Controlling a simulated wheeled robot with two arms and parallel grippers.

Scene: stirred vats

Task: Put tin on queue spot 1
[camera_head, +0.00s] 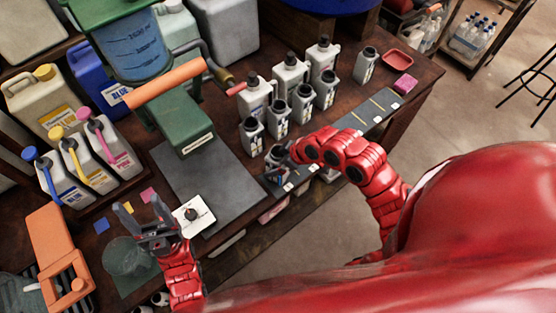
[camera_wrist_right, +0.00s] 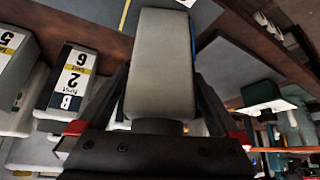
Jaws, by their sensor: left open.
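A grey tin (camera_wrist_right: 160,65) fills the space between the fingers of my right gripper (camera_wrist_right: 160,115) in the right wrist view, and the fingers press its sides. In the head view my right gripper (camera_head: 284,162) is low at the table's front edge, over the left end of the dark queue strip (camera_head: 372,112) with yellow lines and small white labels. The arm partly hides the strip there, and I cannot tell which spot is number 1 or whether the tin touches it. My left gripper (camera_head: 146,222) is open and empty at lower left, near the white dial box.
Several grey tins (camera_head: 252,136) stand in a row just behind my right gripper; numbered ones (camera_wrist_right: 76,84) show in the wrist view. White jugs (camera_head: 290,74) stand behind them. A green press (camera_head: 183,125) with an orange handle is to the left. A red tray (camera_head: 397,62) lies far right.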

